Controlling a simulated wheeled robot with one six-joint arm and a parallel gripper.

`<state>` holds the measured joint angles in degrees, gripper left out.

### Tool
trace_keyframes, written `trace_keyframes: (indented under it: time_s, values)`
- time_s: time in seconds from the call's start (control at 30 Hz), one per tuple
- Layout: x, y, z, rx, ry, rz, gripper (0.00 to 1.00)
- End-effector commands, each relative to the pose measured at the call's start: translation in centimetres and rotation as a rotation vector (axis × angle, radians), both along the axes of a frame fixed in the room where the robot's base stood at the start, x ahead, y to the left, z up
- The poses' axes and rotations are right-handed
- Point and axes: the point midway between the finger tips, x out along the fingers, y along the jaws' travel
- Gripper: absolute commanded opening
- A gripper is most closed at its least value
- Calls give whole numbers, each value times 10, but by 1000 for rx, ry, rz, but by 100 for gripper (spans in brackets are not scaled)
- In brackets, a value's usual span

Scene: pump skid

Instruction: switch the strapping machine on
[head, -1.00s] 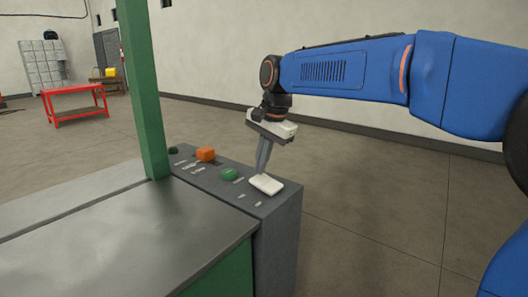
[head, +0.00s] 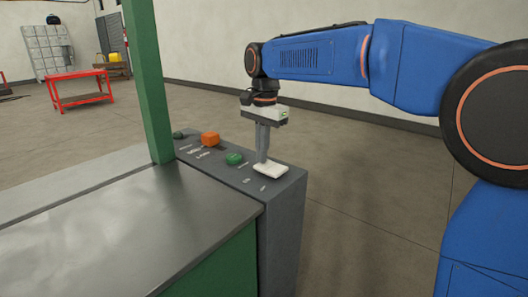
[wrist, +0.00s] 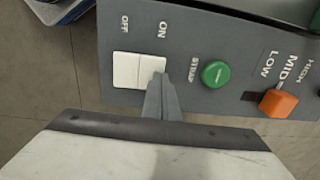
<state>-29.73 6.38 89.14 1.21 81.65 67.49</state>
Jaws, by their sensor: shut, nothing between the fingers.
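The strapping machine's grey control panel (head: 285,188) runs along the right side of its table. A white rocker switch (wrist: 126,70) sits at the panel's end, with OFF and ON lettered beside its two halves; it also shows in the head view (head: 272,171). My gripper (head: 262,160) is shut and points down at the rocker. In the wrist view its fingertips (wrist: 160,80) overlap the edge of the half next to ON. I cannot tell whether they touch it or which half is pressed in.
A green STRAP button (wrist: 215,74) and an orange selector knob (wrist: 278,104) marked LOW, MID, HIGH stand on the same panel. A green post (head: 147,80) rises beside the panel. Open floor lies to the right. A red table (head: 80,88) stands far back left.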

Motion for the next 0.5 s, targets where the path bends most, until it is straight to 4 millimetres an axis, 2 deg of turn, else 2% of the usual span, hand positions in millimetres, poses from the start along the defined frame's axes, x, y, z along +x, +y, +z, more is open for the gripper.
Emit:
trace_keyframes:
  time_s: [0.13,0.5]
  values:
    - [4,5,-5,-23,17,-1,0]
    - [2,2,-3,-22,16,-1,0]
